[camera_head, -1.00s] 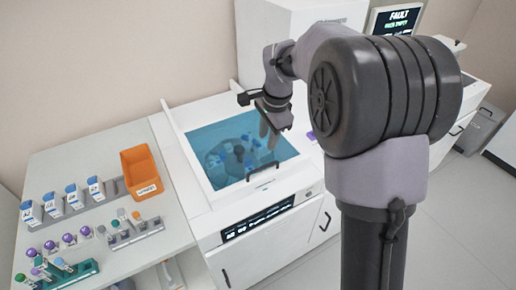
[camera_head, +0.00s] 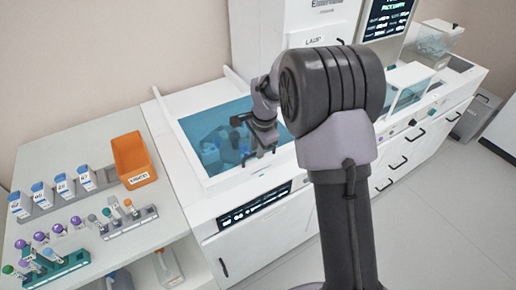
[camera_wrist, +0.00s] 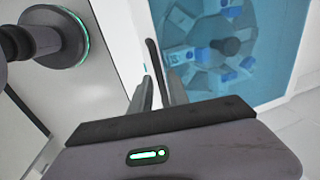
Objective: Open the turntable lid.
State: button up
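The turntable lid (camera_head: 205,135) is a clear blue panel in a white frame, lying closed over the turntable. It also shows in the wrist view (camera_wrist: 275,75), with the turntable's blue and white parts visible through it. My gripper (camera_head: 263,152) is at the lid's front edge, pointing down. The lid's black handle (camera_wrist: 153,55) shows in the wrist view just beyond and partly between my fingertips (camera_wrist: 160,82). The fingers are apart with a narrow gap. I cannot tell whether they touch the handle. In the head view my gripper hides most of the handle.
A table at left holds an orange bin (camera_head: 133,160), racks of vials (camera_head: 60,190) and a teal rack (camera_head: 55,270). A tall white cabinet (camera_head: 285,25) stands behind the lid. More machine sections with clear covers (camera_head: 405,85) lie to the right.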

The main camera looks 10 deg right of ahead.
grip_shut()
dwell(1.3)
